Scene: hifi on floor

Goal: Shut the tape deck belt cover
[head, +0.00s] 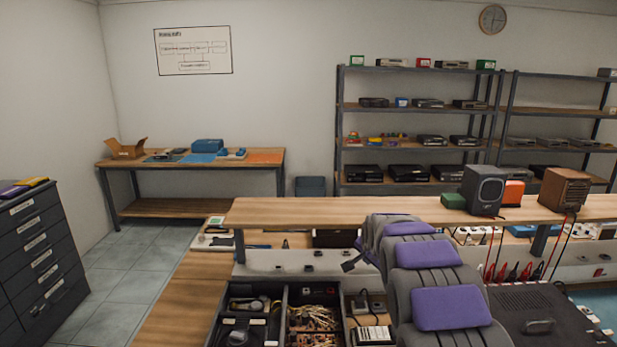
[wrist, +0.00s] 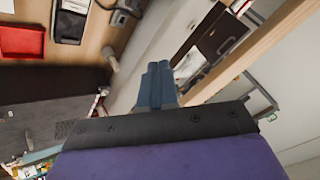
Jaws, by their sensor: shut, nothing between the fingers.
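My gripper (wrist: 156,84) shows in the wrist view as two blue-grey fingers held together, with nothing visible between them. It points toward a pale grey rail or panel along the workbench. In the head view my padded arm reaches forward over the bench and its end is hard to make out. I cannot identify the tape deck or its belt cover with certainty. A dark box (head: 335,239) sits under the raised shelf, partly hidden by the shelf and my arm. A dark brown box-like thing (wrist: 222,36) shows beyond the rail in the wrist view.
A raised wooden shelf (head: 330,211) crosses the bench, carrying a dark speaker (head: 483,190) and a wooden speaker (head: 564,191). Compartment trays (head: 283,318) stand front centre. A black vented device (head: 553,310) lies at right, with hanging cables above. Floor is clear at left.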

